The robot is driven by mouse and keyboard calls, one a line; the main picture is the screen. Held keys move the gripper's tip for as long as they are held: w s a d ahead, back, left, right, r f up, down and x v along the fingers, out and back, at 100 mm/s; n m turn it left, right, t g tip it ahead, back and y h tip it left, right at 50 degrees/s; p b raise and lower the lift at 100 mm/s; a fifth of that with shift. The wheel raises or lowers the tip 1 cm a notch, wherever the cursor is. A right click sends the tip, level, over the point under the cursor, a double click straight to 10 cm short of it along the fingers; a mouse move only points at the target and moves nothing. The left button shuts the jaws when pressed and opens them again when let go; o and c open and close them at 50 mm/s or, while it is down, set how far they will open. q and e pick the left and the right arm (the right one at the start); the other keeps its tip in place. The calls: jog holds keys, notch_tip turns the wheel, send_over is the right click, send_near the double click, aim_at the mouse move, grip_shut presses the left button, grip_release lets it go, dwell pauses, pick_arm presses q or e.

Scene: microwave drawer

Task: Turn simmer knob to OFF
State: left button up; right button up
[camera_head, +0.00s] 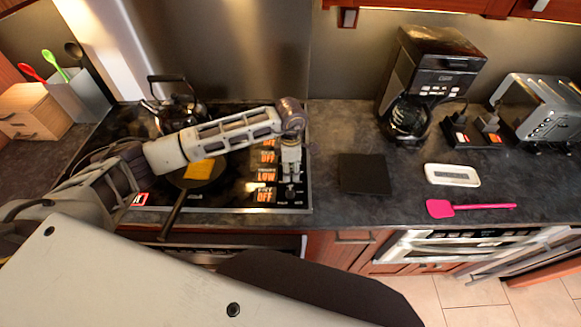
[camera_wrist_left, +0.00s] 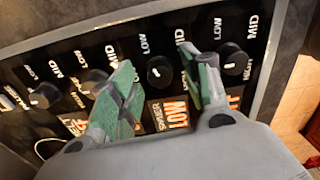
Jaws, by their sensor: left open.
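The simmer knob (camera_wrist_left: 160,71) is round and black with a white mark. It shows in the left wrist view above the orange label (camera_wrist_left: 168,113) reading SIMMER LOW. The label also shows in the head view (camera_head: 265,176). My left gripper (camera_wrist_left: 158,58) is open, its green-padded fingers to either side of the simmer knob. I cannot tell whether they touch it. In the head view the left gripper (camera_head: 291,188) points down at the right side of the cooktop, hiding the knob. My right gripper is not in view.
Other knobs (camera_wrist_left: 232,58) sit close on both sides. A pan (camera_head: 190,176) with a yellow item and a kettle (camera_head: 180,105) stand on the cooktop (camera_head: 140,125). Right of it lie a black square mat (camera_head: 364,174), a white dish (camera_head: 452,175) and a pink spatula (camera_head: 440,208).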

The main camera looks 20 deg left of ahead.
pick_arm(q)
jog(key=shift+f, duration=0.15)
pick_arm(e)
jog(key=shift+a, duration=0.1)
pick_arm(q)
jog(key=c, duration=1)
jog(key=shift+c, duration=0.2)
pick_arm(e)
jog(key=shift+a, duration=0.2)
pick_arm(q)
jog(key=shift+n+b, duration=0.3)
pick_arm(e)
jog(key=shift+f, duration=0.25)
pick_arm(q)
jog(key=shift+n+b, duration=0.75)
jog(key=shift+n, duration=0.35)
jog(key=n+b, duration=0.2)
jog(key=n, duration=0.1)
jog(key=n+b, duration=0.2)
jog(key=n, duration=0.3)
jog(key=shift+n+b, duration=0.55)
jog(key=shift+n, duration=0.95)
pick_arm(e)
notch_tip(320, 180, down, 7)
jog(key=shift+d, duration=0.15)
